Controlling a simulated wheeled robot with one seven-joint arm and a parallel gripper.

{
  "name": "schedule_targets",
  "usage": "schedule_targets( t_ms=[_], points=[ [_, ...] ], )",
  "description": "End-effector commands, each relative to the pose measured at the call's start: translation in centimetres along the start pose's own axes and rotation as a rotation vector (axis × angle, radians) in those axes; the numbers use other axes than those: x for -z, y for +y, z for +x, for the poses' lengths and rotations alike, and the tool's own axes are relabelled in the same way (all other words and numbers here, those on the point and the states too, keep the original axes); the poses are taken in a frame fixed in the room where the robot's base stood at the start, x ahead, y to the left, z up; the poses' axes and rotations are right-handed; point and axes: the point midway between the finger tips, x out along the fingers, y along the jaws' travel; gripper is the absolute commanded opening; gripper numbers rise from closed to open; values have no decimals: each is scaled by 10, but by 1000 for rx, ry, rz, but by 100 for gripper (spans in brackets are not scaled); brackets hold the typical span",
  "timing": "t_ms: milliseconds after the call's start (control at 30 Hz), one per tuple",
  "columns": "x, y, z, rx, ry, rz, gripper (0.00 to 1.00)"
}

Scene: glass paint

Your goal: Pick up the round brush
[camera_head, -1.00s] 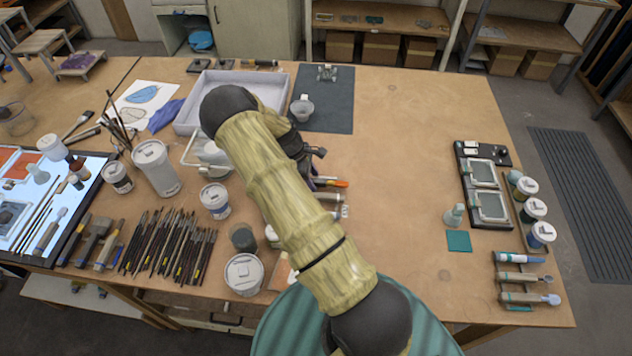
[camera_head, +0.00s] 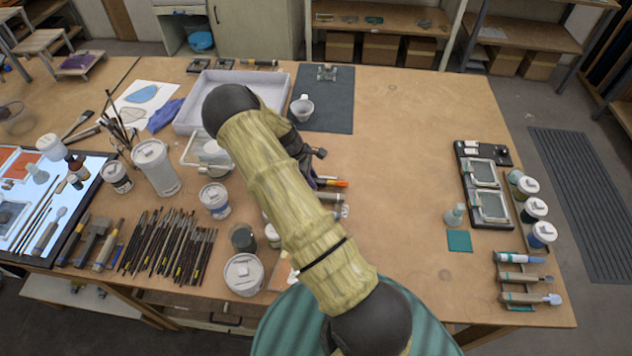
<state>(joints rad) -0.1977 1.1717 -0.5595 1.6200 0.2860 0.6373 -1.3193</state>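Several slim dark-handled brushes (camera_head: 168,243) lie side by side on the table at the lower left. More brushes (camera_head: 118,120) stand upright in a container at the left. I cannot tell which of them is the round brush. My padded yellow arm crosses the middle of the view. Only a dark part of my gripper (camera_head: 309,170) shows behind the arm's right side, above the table. Its fingertips are hidden, so I cannot see whether it holds anything. Tools with orange and pale ends (camera_head: 333,183) stick out to the right beside it.
White lidded jars (camera_head: 244,274) and a dark cup (camera_head: 243,237) stand left of my arm. A white tray (camera_head: 195,118) and a dark mat (camera_head: 335,100) with a small cup (camera_head: 302,108) lie behind. Frames, jars and tubes stand at the right. The table's centre right is clear.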

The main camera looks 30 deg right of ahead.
Motion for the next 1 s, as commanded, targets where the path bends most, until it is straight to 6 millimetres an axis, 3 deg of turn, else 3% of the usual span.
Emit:
schedule_targets(
  t_ms=[33, 100, 567, 1000],
  points=[
    [0, 0, 0, 0, 0, 0, 10],
    [0, 0, 0, 0, 0, 0, 0],
    [-3, 1, -8, -2, 1, 2, 0],
    [-29, 1, -71, -3, 4, 1, 0]
  ],
)
